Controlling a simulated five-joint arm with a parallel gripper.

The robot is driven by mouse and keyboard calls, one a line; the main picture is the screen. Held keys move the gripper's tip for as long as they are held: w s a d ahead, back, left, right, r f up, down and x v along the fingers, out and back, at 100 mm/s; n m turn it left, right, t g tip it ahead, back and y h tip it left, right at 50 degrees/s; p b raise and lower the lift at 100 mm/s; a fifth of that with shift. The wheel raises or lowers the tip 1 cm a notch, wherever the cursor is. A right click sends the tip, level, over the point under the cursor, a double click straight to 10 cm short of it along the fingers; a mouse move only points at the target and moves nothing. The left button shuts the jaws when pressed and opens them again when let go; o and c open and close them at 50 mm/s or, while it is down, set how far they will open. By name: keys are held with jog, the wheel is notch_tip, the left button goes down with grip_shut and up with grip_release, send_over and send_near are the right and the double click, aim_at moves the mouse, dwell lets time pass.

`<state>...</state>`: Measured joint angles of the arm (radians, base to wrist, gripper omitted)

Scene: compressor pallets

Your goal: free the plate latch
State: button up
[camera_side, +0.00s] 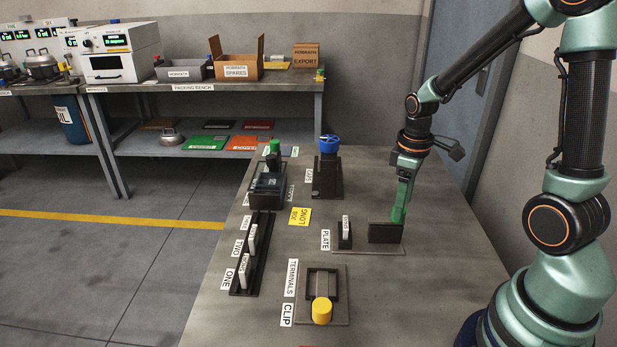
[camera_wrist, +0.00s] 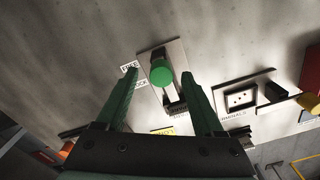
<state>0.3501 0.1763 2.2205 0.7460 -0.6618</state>
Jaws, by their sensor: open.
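The plate fixture (camera_side: 340,247) is a grey base marked PLATE, with a dark upright block (camera_side: 383,233) on its right. In the wrist view, a green round latch knob (camera_wrist: 160,73) stands on the pale plate fixture (camera_wrist: 177,54), beside small FREE (camera_wrist: 129,66) and LOCK (camera_wrist: 140,84) labels. I cannot tell which label the latch is set to. My gripper (camera_side: 400,206) points down over the dark block; green fingertip and knob are hard to separate there. In the wrist view my gripper (camera_wrist: 160,84) is open, a finger either side of the knob, with gaps visible.
The TERMINALS fixture (camera_side: 339,312) with a yellow knob (camera_side: 321,311) stands nearer the front. A rail with white tags (camera_side: 250,262), a dark device (camera_side: 268,191) and a blue-knobbed fixture (camera_side: 327,178) are left and behind. Bare table lies to the front right.

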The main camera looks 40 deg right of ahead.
notch_tip(320, 180, up, 11)
dwell(0.3)
jog(key=s+a+r+m+t, duration=0.1)
jog(key=a+r+t, duration=0.1)
jog(key=a, duration=0.3)
jog(key=s+a+r+m+t, duration=0.1)
jog(key=a+r+m+t, duration=0.1)
jog(key=a, duration=0.4)
jog(key=shift+s+a+r+m+t, duration=0.2)
jog(key=shift+s+r+m+t, duration=0.15)
jog(key=shift+t, duration=0.45)
